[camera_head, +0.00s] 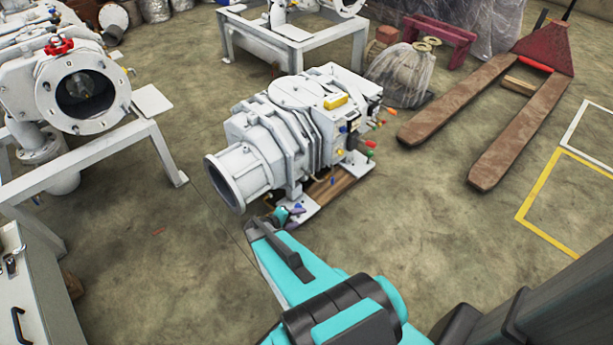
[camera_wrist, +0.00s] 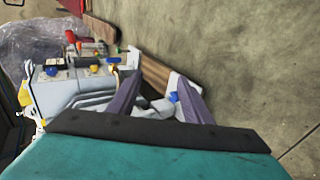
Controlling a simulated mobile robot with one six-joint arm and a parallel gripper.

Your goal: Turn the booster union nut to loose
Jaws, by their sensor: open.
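The white booster pump (camera_head: 285,135) stands on the floor in the middle of the head view, with its round flange facing the lower left. In the wrist view its side (camera_wrist: 62,92) is at the left. I cannot single out the union nut with certainty. A small blue fitting (camera_wrist: 173,97) shows close to the right finger in the wrist view. Small red, yellow and blue fittings sit on the pump's end. My gripper (camera_wrist: 157,85) is open, its two dark fingers apart over the pump's lower edge. Contact cannot be told.
A red pallet jack (camera_head: 545,50) stands at the upper right. A white frame with a valve body (camera_head: 85,90) stands at the left, and a grey cabinet (camera_head: 35,300) at the lower left. A wrapped drum (camera_head: 400,72) stands behind the pump.

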